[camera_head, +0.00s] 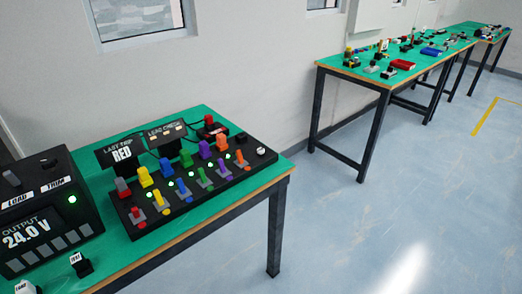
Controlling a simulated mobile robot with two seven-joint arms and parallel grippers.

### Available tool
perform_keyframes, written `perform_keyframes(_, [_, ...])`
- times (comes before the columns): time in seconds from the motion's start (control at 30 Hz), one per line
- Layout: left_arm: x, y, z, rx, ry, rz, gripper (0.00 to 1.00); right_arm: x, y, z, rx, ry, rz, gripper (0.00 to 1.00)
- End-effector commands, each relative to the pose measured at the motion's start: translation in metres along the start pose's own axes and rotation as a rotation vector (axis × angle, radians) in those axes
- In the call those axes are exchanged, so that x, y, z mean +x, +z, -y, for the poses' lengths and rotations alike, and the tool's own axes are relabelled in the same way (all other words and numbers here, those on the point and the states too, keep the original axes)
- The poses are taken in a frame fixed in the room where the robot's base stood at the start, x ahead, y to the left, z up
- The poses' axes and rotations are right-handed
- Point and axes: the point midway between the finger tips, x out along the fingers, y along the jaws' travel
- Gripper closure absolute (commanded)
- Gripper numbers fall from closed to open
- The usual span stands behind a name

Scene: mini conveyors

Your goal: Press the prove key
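No key in view can be read clearly as the prove key. Candidates are a small black block (82,265) with a white label at the table's front edge, a second labelled block (25,287) cut by the bottom edge, and a round white knob (261,151) at the right end of a black switch panel (215,190). The panel carries coloured toggles and blocks with small lit green lamps. Neither of my grippers is in view.
A black power unit (45,215) reading OUTPUT 24.0 V stands on the green-topped table (200,228) at left, with a lit green lamp. A red button (209,121) sits at the back. Other tables (345,72) with small parts stand farther right. The floor between is clear.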

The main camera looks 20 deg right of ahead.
Motion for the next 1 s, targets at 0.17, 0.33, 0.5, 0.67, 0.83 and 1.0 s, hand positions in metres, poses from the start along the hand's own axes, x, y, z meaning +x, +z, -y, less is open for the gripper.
perform_keyframes(0.17, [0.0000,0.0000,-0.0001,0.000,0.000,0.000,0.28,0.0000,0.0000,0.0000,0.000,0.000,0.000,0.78])
perform_keyframes(0.33, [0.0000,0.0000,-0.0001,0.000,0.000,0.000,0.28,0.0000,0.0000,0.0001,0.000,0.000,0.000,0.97])
perform_keyframes(0.5, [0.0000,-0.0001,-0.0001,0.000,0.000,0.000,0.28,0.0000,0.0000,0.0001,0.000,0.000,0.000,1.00])
perform_keyframes(0.67, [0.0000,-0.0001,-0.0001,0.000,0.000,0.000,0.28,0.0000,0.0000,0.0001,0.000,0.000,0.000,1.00])
perform_keyframes(0.83, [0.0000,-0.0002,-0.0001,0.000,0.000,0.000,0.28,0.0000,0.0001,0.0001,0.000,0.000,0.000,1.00])
perform_keyframes(1.0, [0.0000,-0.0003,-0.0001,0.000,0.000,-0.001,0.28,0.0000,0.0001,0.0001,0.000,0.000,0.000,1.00])
